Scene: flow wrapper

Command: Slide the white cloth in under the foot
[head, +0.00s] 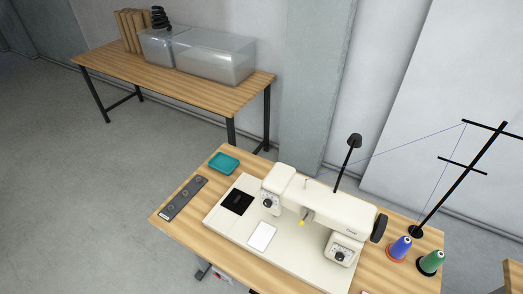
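A cream sewing machine (330,210) stands on a wooden table, with its head (280,190) toward the left. A bright white flat rectangle (262,236), which looks like the white cloth, lies on the machine's pale bed in front of the arm. A black square (237,201) is set on the bed left of the head. The foot cannot be made out; the head seems to hide it. The cloth lies apart from the head, on its near side. Neither of my grippers is in view.
A teal tray (224,163) and a grey strip with round knobs (184,198) lie at the table's left. Blue (400,248) and green (432,262) thread cones and a black thread stand (460,180) are at the right. A back table (170,80) holds clear bins (215,58).

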